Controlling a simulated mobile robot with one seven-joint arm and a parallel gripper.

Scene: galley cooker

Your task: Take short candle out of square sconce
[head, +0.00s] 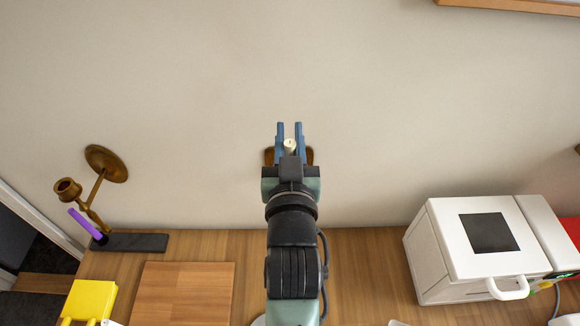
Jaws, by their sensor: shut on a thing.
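My gripper (289,128) is in the middle of the head view, with two blue fingers pointing at the wall. It is shut on the short candle (289,145), a small cream-white candle whose top shows between the fingers. The square sconce (310,156) is mostly hidden behind my gripper; only brown edges show on both sides of it. I cannot tell whether the candle's lower end is inside the sconce or clear of it.
A brass sconce with a round wall plate (106,163) and an empty cup is at the left, above a purple-handled thing (86,223) on a black block. A wooden board (183,292), a yellow object (91,300) and a white appliance (465,245) are on the wooden counter (370,268).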

